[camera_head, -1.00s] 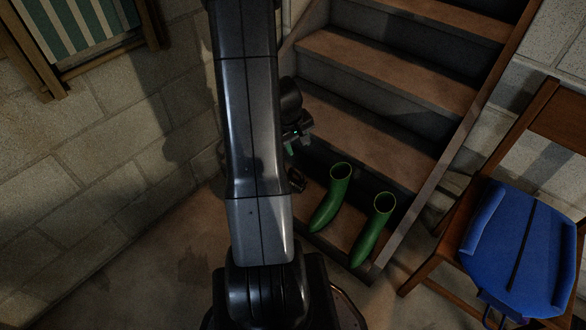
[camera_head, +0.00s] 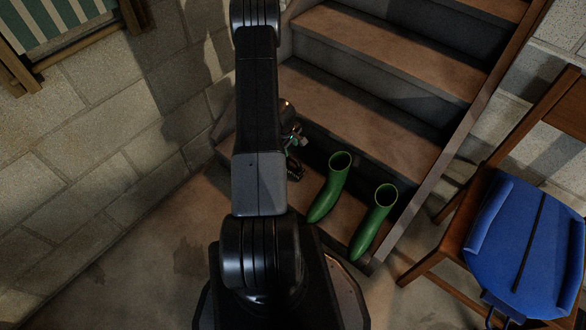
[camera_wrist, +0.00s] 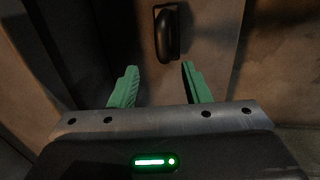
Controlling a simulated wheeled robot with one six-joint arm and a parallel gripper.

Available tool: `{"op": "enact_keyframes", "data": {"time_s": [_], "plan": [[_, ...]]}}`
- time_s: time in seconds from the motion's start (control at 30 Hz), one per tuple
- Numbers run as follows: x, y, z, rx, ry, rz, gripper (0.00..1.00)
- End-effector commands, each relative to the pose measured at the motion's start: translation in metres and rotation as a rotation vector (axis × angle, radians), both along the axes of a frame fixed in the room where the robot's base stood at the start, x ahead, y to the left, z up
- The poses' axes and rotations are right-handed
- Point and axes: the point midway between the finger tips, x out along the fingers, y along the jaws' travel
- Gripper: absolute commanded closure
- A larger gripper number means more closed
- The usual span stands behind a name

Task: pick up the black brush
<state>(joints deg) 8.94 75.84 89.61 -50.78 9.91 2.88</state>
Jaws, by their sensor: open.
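The black brush (camera_wrist: 167,38) shows in the wrist view as a dark, rounded, elongated shape on a brown stair tread. It lies beyond my open fingertips, near the top middle. My gripper (camera_wrist: 158,72) has two green fingers spread apart, with nothing between them. In the head view my gripper (camera_head: 296,140) is small and partly hidden behind my arm, low over the bottom step. A dark shape just below it there seems to be the brush (camera_head: 294,171), but its outline is unclear.
Two green boots (camera_head: 329,188) (camera_head: 374,222) stand on the bottom step, right of my gripper. Wooden stairs (camera_head: 360,97) rise behind. A chair (camera_head: 452,210) with a blue item (camera_head: 520,250) stands at the right. A block wall (camera_head: 90,190) is at the left.

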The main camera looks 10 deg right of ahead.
Motion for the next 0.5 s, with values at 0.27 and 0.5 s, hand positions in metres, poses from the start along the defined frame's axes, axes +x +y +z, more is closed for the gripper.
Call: {"op": "enact_keyframes", "data": {"time_s": [0.27,0.5], "plan": [[0.005,-0.007,-0.045,0.000,0.000,-0.002,0.57],[0.004,-0.010,-0.064,0.001,0.000,-0.001,0.57]]}}
